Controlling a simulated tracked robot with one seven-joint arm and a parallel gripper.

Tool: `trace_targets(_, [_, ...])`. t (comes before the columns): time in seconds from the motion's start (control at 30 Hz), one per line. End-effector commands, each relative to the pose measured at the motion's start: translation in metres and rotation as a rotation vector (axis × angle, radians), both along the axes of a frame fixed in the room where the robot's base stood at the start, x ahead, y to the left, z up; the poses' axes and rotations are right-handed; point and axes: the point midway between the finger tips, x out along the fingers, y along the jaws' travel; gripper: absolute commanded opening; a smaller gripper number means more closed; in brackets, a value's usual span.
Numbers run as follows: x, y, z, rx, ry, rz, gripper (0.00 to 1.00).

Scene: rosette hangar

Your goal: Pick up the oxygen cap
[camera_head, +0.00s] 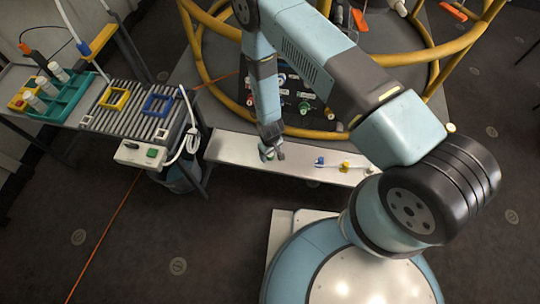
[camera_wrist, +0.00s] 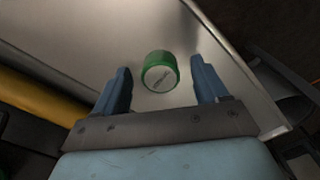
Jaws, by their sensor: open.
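The oxygen cap, a short green cylinder with a pale labelled top (camera_wrist: 160,72), stands on the metal bench in the wrist view. My gripper (camera_wrist: 161,80) is open, with one blue finger on each side of the cap. A gap shows between the cap and each finger. In the head view my gripper (camera_head: 272,152) is low over the left half of the bench, and a bit of green shows by its fingers. The head view is too small to tell how high the fingers are.
The narrow bench (camera_head: 230,150) also carries a blue cap (camera_head: 319,161) and a yellow cap (camera_head: 345,167) to the right. A roller table (camera_head: 130,107) with a teal rack (camera_head: 62,95) stands at left. A yellow tubular frame (camera_head: 203,60) rises behind the bench. Dark floor lies open in front.

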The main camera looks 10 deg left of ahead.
Motion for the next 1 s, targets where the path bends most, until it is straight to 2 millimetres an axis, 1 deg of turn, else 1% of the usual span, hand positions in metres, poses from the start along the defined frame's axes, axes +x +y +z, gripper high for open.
trace_targets(0.13, [-0.0001,0.0002,0.0003,0.0,0.0,0.0,0.72])
trace_targets(0.73, [-0.0003,0.0006,0.0005,0.0,0.0,0.001,0.15])
trace_targets(1.0, [-0.0002,0.0008,0.0015,0.0,0.0,0.002,0.14])
